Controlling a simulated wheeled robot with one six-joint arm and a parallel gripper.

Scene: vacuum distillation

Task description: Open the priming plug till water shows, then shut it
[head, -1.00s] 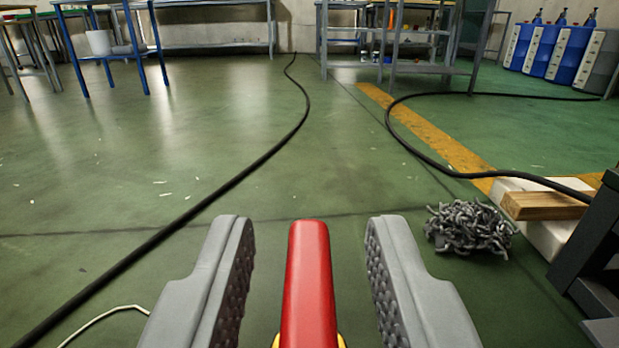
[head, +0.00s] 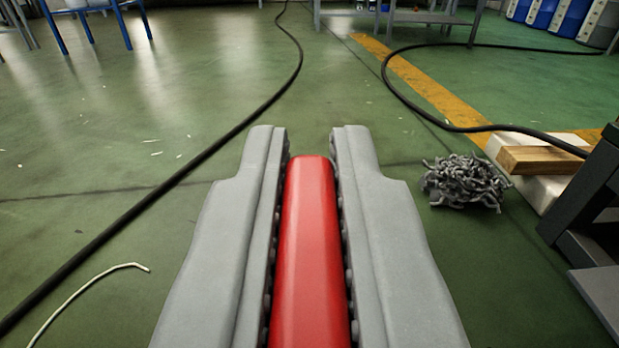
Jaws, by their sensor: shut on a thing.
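A long red handle (head: 309,250) with a rounded end lies between the two grey fingers of my gripper (head: 309,210). My gripper is shut on it, with the textured pads against both its sides. The handle points away from me and its end reaches nearly to the fingertips. What the handle joins to is out of view below the picture. I cannot tell from this view whether it belongs to the priming plug. No water is in view.
Black hoses (head: 190,165) run over the green floor. A heap of grey chain (head: 466,183) lies at right, beside a wooden block (head: 540,159) on a white slab and a dark metal frame (head: 590,190). A pale wire (head: 85,287) lies at left. The middle floor is clear.

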